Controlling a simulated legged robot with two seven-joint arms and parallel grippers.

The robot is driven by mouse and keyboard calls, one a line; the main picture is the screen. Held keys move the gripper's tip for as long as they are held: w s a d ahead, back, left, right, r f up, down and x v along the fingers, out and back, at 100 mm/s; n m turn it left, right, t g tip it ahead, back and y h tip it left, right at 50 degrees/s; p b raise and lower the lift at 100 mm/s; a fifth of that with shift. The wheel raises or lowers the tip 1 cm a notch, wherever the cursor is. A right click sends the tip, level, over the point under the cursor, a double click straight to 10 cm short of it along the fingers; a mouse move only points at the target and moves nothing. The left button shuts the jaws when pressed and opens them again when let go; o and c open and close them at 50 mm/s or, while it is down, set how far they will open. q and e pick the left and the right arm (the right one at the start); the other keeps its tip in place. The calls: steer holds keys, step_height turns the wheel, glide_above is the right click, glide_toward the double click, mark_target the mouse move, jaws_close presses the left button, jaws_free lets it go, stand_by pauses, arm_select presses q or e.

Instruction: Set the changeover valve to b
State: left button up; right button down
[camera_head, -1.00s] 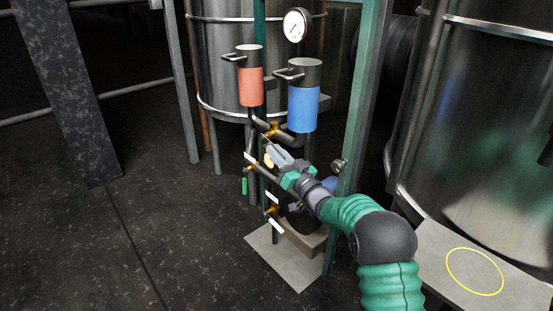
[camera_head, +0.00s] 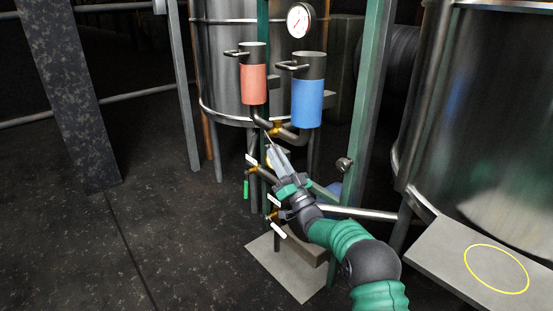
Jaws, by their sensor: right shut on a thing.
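The changeover valve (camera_head: 277,128) is a small brass body on the dark pipes between a red-bodied canister (camera_head: 253,83) and a blue-bodied canister (camera_head: 308,103). My right gripper (camera_head: 270,147) reaches up from the lower right, with its fingertips just below the brass body. It is shut on a thin part there, which looks like the valve's lever; the fingers hide most of it. I cannot read the lever's exact angle or any a/b marking. My left gripper is not in view.
A green handle (camera_head: 246,188) hangs at the lower left of the pipework, and white tags sit nearby. A gauge (camera_head: 300,20) is above. A green post (camera_head: 366,110) stands right of the canisters. A large steel tank (camera_head: 480,110) fills the right side. Floor at left is clear.

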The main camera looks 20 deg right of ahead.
steer(key=shift+d+f, duration=0.1)
steer(key=shift+f, duration=0.1)
steer(key=c, duration=1.4)
jaws_free()
steer(key=shift+r, duration=0.1)
steer(key=shift+s, duration=0.1)
steer(key=shift+s+d+p, duration=0.1)
steer(key=shift+s+p, duration=0.1)
steer(key=shift+p, duration=0.2)
steer(key=shift+f+p+v, duration=0.25)
steer(key=shift+p+v, duration=1.6)
steer(key=shift+v, duration=1.75)
